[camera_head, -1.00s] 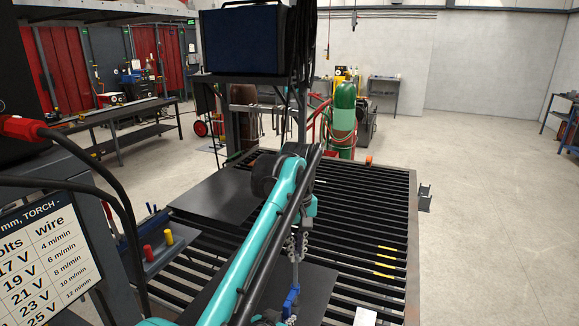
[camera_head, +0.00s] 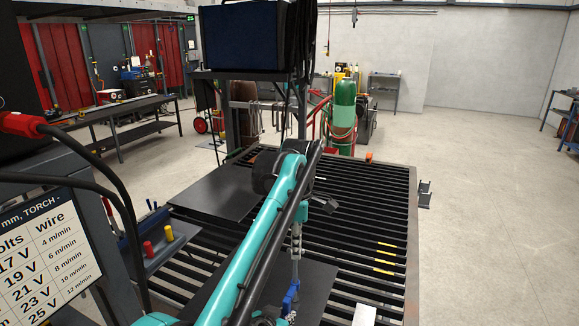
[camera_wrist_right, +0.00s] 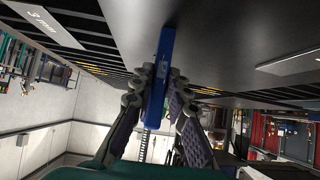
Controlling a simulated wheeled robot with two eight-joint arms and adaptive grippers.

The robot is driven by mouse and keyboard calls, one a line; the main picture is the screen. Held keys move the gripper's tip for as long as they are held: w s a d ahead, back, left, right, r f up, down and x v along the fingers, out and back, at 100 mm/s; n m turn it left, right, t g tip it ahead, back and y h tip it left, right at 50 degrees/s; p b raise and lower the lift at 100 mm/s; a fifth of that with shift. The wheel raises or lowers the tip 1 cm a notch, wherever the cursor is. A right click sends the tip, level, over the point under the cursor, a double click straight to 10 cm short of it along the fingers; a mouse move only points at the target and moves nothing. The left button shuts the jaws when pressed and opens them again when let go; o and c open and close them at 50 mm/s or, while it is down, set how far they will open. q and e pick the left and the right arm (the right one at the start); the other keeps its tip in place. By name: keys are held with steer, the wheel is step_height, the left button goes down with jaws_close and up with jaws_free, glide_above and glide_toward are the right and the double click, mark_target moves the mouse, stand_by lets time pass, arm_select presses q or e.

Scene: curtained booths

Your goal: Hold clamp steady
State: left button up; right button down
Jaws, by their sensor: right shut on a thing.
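A blue clamp (camera_head: 290,298) stands upright by the near dark plate in the head view. In the right wrist view its blue bar (camera_wrist_right: 160,75) lies between the fingers of my right gripper (camera_wrist_right: 155,88), which is shut on it. In the head view the right gripper is mostly hidden at the bottom edge. My left arm crosses the middle of the head view, and its gripper (camera_head: 297,241) points down just above the clamp. I cannot tell whether its fingers touch the clamp or are open. The clamp's jaw is not clear.
A slatted table (camera_head: 380,215) carries a dark plate (camera_head: 215,190) at the left and another near dark plate (camera_head: 315,285). A white card (camera_head: 364,315) lies at the front. The right-hand slats are mostly clear.

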arm_select(q)
steer(key=shift+o, duration=1.3)
steer(key=shift+r, duration=1.55)
steer(key=m, duration=0.4)
steer(key=shift+m, duration=0.3)
steer(key=m, duration=0.3)
steer(key=shift+m, duration=0.3)
steer(key=m, duration=0.3)
steer(key=shift+m, duration=0.4)
